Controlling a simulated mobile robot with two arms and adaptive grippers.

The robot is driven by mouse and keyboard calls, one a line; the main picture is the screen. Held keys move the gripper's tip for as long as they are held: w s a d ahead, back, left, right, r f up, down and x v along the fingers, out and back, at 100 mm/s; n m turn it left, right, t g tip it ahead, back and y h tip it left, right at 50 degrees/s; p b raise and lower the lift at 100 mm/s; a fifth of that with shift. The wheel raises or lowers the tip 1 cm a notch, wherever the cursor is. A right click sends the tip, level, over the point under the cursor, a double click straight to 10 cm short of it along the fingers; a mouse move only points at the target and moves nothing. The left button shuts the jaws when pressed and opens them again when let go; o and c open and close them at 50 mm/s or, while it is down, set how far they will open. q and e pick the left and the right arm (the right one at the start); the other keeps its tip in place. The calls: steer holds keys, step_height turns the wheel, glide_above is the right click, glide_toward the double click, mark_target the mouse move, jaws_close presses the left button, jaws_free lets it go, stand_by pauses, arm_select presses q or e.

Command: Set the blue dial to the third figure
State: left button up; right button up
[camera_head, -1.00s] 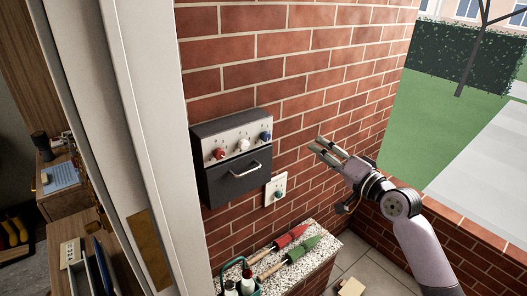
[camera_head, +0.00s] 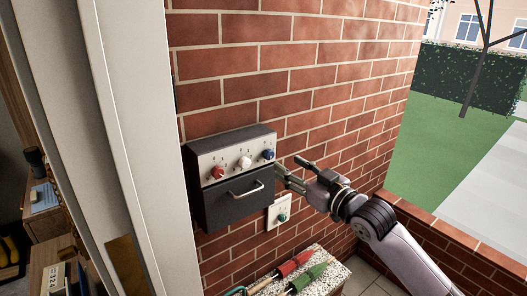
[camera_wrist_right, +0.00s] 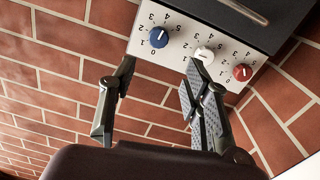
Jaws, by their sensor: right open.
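The blue dial (camera_head: 268,154) is the rightmost of three dials on the pale sloping panel (camera_head: 206,160) of a dark box on the brick wall. In the right wrist view the blue dial (camera_wrist_right: 159,38) is at top left, with figures around it and a pale mark on its face; I cannot tell surely which figure the mark points at. My right gripper (camera_head: 289,166) is open and empty, just right of the box, its fingers towards the blue dial. In the wrist view its fingertips (camera_wrist_right: 160,68) are apart and short of the dial. My left gripper is out of view.
A white dial (camera_head: 244,162) and a red dial (camera_head: 217,172) sit on the same panel. A handle (camera_head: 246,189) is on the box front. A wall plate with a green knob (camera_head: 282,217) is below. Garden tools (camera_head: 295,264) lie on the stone ledge.

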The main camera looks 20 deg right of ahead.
mark_target(270, 155)
steer(key=x, duration=0.3)
steer(key=p+x, duration=0.1)
steer(key=x, duration=0.4)
steer(key=shift+w+f, duration=0.3)
steer(key=shift+w, duration=0.1)
steer(key=shift+s+a, duration=0.2)
steer(key=shift+s, duration=0.05)
steer(key=shift+w+d+f, duration=0.2)
steer(key=shift+w+d, duration=0.1)
steer(key=shift+d, duration=0.2)
steer(key=c, duration=0.4)
steer(key=shift+a+r, duration=0.15)
steer(key=shift+a, duration=0.05)
steer(key=c, duration=0.6)
jaws_close()
steer(key=shift+r, duration=0.1)
steer(key=shift+n+p, duration=0.35)
steer(key=shift+n, duration=0.25)
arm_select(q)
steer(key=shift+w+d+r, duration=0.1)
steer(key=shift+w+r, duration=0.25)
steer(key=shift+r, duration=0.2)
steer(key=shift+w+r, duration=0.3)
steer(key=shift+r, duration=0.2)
arm_select(e)
steer(key=o, duration=1)
jaws_free()
